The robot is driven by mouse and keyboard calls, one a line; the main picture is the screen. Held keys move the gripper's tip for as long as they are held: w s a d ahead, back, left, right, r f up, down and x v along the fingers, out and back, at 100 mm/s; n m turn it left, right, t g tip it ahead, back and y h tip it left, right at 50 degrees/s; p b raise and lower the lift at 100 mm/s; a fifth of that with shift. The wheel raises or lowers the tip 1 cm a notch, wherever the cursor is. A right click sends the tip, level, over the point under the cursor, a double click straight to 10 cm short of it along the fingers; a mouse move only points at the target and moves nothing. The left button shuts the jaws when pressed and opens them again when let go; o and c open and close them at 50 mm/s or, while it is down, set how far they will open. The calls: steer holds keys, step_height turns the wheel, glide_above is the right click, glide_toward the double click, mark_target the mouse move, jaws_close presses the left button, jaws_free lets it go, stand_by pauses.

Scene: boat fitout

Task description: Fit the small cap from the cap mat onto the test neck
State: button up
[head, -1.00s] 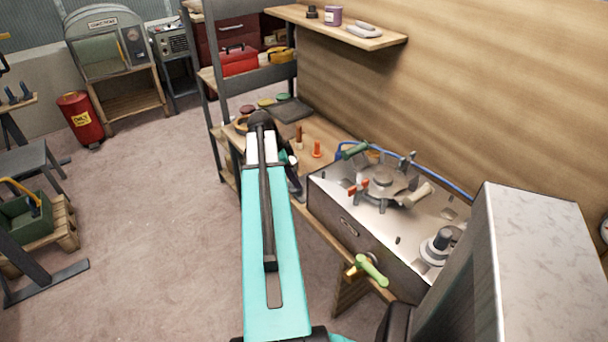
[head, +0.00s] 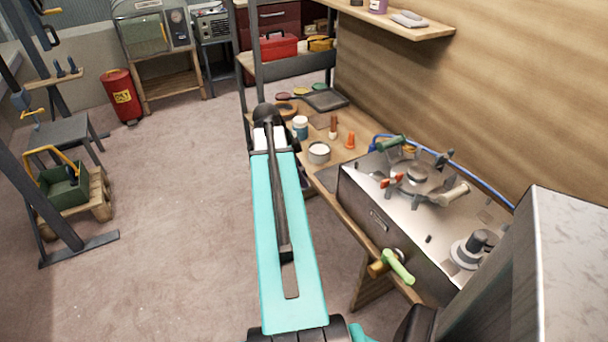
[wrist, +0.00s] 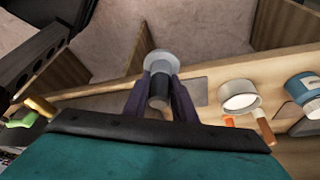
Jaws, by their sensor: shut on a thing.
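In the wrist view my gripper (wrist: 160,96) is shut on a small cap (wrist: 160,62), which shows a pale grey round disc and a dark knob between the fingers. The cap is held above the bench edge. In the head view my arm hides the gripper and cap. A pale round fitting with a dark top (head: 470,248) stands on the metal test box (head: 375,222); I cannot tell whether it is the test neck. A grey mat-like patch (wrist: 195,91) lies on the bench behind the fingers; I cannot tell whether it is the cap mat.
An open white pot (head: 319,152), a blue-and-white jar (head: 300,127) and an orange peg (head: 350,140) stand on the bench. A valve with a green handle (head: 398,266) juts from the box front. A tall grey block (head: 570,265) stands at right.

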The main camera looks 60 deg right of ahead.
stand_by(0.3)
steer(key=shift+w+a+r, duration=0.1)
steer(key=shift+w+a, duration=0.05)
steer(key=shift+w, duration=0.25)
steer(key=w+a+r+n+t+h, duration=0.1)
steer(key=w+a+r+n+t, duration=0.25)
steer(key=w+a+n, duration=0.6)
steer(key=w+a+r+n+t+h, duration=0.15)
steer(key=w+a+r+n, duration=0.3)
steer(key=w+a, duration=0.9)
steer(key=w+a+r+n+t+y, duration=0.1)
steer(key=w+a+n, duration=0.3)
steer(key=a, duration=0.5)
steer(key=w+a+r+n+t+y, duration=0.1)
steer(key=w+a+r+n, duration=0.3)
steer(key=a, duration=0.6)
steer(key=w+a+r+n+t+y, duration=0.1)
steer(key=w+a+r+n+y, duration=0.2)
steer(key=a, duration=0.7)
steer(key=w+n, duration=0.2)
steer(key=n, duration=0.2)
steer(key=shift+w+r, duration=0.2)
steer(key=shift+w, duration=0.2)
steer(key=shift+d, duration=0.15)
